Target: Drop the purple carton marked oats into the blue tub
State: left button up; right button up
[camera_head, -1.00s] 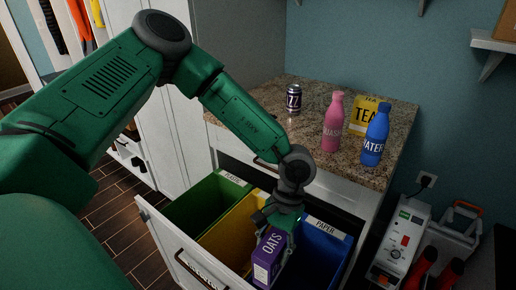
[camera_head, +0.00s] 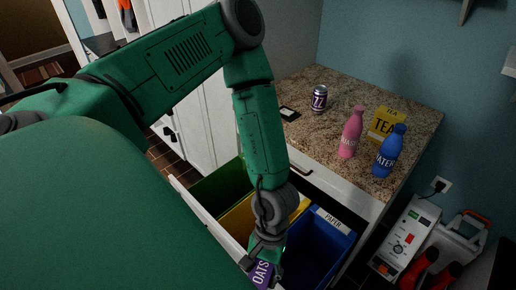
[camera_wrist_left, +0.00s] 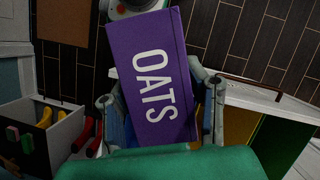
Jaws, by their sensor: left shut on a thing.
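The purple oats carton (camera_head: 263,274) is in my left gripper (camera_head: 263,255), low in the head view and cut off by its bottom edge. In the left wrist view the carton (camera_wrist_left: 150,75) shows its white OATS lettering between the two fingers of the left gripper (camera_wrist_left: 160,110). The blue tub (camera_head: 318,245), labelled PAPER, sits in the pulled-out drawer. The gripper and carton are at the near left side of the blue tub in the head view. I cannot tell whether the carton is above its opening. My right gripper is not in view.
A yellow tub (camera_head: 240,220) and a green tub (camera_head: 220,186) share the drawer. On the granite counter (camera_head: 330,125) stand a can (camera_head: 319,100), a pink bottle (camera_head: 351,133), a blue bottle (camera_head: 389,152) and a yellow tea box (camera_head: 387,123). A white machine (camera_head: 408,237) stands at right.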

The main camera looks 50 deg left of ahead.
pick_arm(q)
jog(key=shift+w+a+f+b, duration=0.5)
jog(key=shift+w+a+b, duration=1.3)
jog(key=shift+w, duration=4.15)
jog(key=shift+w+a+f+b, duration=0.6)
jog(key=shift+w+b, duration=2.2)
jog(key=shift+w, duration=3.1)
jog(key=shift+f+b, duration=1.55)
jog(key=shift+f, duration=1.1)
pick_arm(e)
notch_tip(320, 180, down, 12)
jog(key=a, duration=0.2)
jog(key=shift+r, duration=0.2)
